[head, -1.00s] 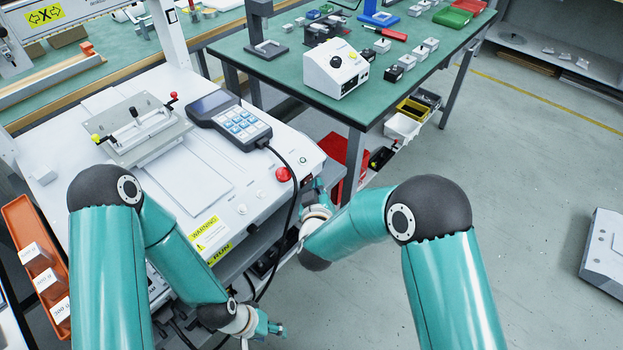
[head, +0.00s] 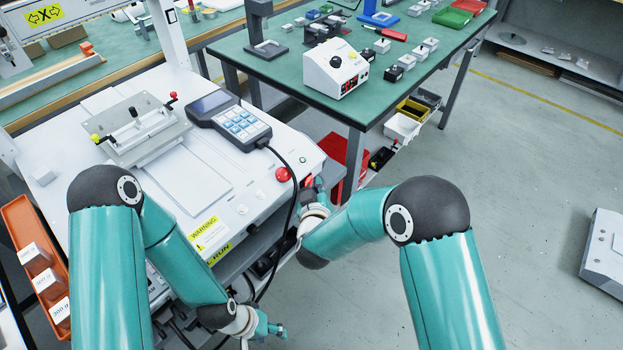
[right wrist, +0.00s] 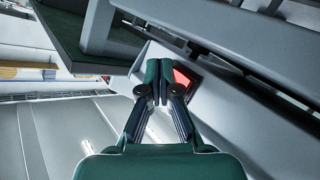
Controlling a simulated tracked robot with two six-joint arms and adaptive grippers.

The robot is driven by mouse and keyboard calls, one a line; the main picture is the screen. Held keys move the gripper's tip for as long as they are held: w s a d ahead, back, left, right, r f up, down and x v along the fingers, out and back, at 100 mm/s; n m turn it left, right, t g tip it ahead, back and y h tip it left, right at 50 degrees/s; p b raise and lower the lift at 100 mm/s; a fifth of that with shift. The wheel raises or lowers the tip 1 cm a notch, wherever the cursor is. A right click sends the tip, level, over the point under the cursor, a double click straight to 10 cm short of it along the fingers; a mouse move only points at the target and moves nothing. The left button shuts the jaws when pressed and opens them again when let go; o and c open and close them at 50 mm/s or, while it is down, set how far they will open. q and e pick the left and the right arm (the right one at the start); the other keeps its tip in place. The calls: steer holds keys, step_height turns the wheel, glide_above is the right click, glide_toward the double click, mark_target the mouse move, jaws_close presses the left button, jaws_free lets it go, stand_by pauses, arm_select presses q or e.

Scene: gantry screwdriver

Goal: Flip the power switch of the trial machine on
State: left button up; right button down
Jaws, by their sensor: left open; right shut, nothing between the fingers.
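The trial machine (head: 205,150) is the white bench unit in the left half of the head view. Its red power switch (right wrist: 182,77) sits in a dark frame on the machine's side in the right wrist view, partly hidden by my fingers. A bit of red from it also shows in the head view (head: 308,181). My right gripper (right wrist: 160,68) is shut and empty, its fingertips right beside the switch; I cannot tell if they touch it. My left gripper (head: 276,328) is open, low in front of the machine and away from the switch.
A pendant (head: 231,118) and a red stop button (head: 283,174) sit on the machine's top, with a black cable hanging in front. A green table (head: 290,75) behind carries a white control box (head: 335,68).

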steer(key=shift+s+d, duration=0.45)
steer(key=shift+d, duration=0.1)
steer(key=shift+s+d+b, duration=0.65)
steer(key=shift+s+d, duration=1.1)
steer(key=shift+d, duration=0.05)
steer(key=d+f+m+g+h, duration=0.25)
steer(key=d+f, duration=0.25)
steer(key=d, duration=0.6)
steer(key=s+d+f+m+g+y, duration=0.1)
steer(key=s+d+f+g+y, duration=0.15)
steer(key=s+f, duration=0.5)
steer(key=s+d+f+m+g+y, duration=0.1)
steer(key=s+d+f+m+g, duration=0.1)
steer(key=s+f+g, duration=0.4)
steer(key=s+a+f+m+g+y, duration=0.2)
steer(key=s+a+g, duration=0.15)
steer(key=s, duration=0.95)
step_height(320, 180, up, 20)
steer(key=p, duration=2)
steer(key=shift+s+a+r, duration=0.15)
steer(key=shift+s+a, duration=0.05)
steer(key=shift+a, duration=0.25)
